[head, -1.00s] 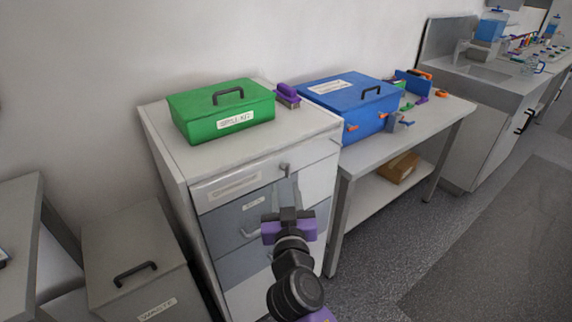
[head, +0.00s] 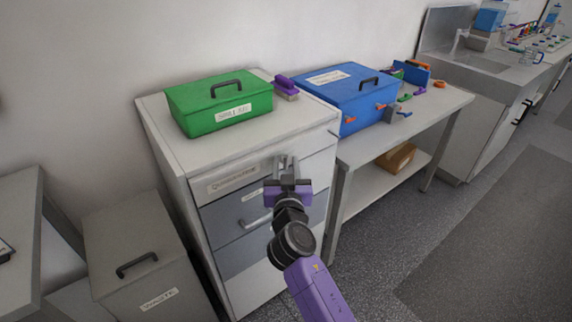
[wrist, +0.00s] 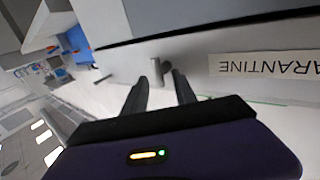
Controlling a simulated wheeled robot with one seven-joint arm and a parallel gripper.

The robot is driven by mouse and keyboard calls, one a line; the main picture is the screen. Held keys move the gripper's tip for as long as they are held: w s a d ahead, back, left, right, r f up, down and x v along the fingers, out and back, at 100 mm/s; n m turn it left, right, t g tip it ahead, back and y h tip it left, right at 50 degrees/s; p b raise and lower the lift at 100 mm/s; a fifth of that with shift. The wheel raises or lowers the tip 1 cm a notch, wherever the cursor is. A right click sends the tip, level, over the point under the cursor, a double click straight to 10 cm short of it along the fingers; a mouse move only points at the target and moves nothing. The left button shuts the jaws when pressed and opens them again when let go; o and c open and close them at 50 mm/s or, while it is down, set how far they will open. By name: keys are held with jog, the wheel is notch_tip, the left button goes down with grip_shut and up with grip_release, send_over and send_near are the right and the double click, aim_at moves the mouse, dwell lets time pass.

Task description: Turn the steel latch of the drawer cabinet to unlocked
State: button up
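The drawer cabinet (head: 180,165) is pale with grey drawer fronts. Its top drawer carries a white QUARANTINE label (head: 232,179), which appears upside down in the wrist view (wrist: 262,66). The small steel latch (wrist: 157,71) sits on the top drawer front, beside the label; in the head view my fingers largely cover it. My gripper (wrist: 160,88) is open and empty, its two dark fingers pointing at the drawer front. In the wrist view the latch shows between and just beyond the fingertips. I cannot tell whether they touch it. In the head view my gripper (head: 286,165) is at the top drawer's right part.
A bench with a blue box (head: 345,98) stands to the right. A grey waste bin (head: 145,265) stands at the left. A handle (head: 255,220) projects from the drawer below.

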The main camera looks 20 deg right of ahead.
grip_shut()
jog(key=shift+d, duration=0.1)
